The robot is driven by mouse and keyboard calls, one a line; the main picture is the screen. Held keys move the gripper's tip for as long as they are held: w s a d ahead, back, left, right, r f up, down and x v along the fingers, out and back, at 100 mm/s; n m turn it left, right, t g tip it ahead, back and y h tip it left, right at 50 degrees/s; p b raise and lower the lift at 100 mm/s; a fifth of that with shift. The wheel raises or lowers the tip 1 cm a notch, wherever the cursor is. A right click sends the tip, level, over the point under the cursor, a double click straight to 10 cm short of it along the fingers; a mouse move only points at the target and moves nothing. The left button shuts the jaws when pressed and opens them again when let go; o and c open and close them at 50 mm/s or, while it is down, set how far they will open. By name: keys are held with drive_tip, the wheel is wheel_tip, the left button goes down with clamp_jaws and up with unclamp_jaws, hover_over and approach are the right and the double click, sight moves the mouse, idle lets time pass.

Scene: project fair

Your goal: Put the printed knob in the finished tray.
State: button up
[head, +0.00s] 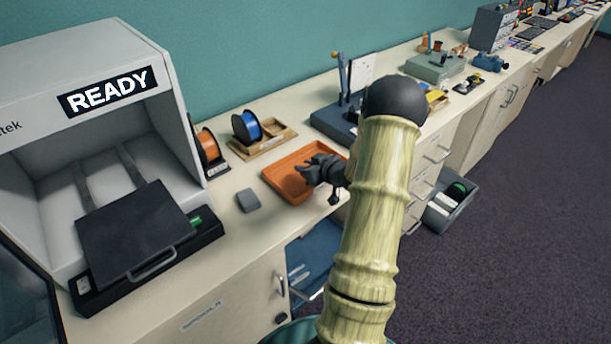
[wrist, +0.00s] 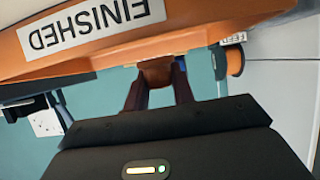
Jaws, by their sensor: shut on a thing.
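The finished tray (head: 278,182) is a shallow orange tray on the counter. In the wrist view its orange wall (wrist: 205,18) with the FINISHED label appears upside down and close. My gripper (head: 304,168) is over the tray in the head view. In the wrist view my gripper (wrist: 158,82) is shut on a small orange-brown piece (wrist: 157,73), which looks like the printed knob. It is mostly hidden between the fingers. I cannot tell whether it touches the tray.
A printer marked READY (head: 110,93) stands at the left. A grey block (head: 248,200) lies left of the tray. A blue spool (head: 247,127) and an orange spool (head: 208,148) are behind. A dark-based stand (head: 335,124) is right of the tray. An open blue drawer (head: 318,256) sticks out below.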

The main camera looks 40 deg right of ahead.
drive_tip(key=shift+s+d+f, duration=0.1)
drive_tip(key=shift+d+f, duration=0.05)
drive_tip(key=shift+f, duration=1.8)
drive_tip(key=shift+f, duration=0.1)
drive_tip(key=o, duration=1)
drive_tip(key=shift+c, duration=0.2)
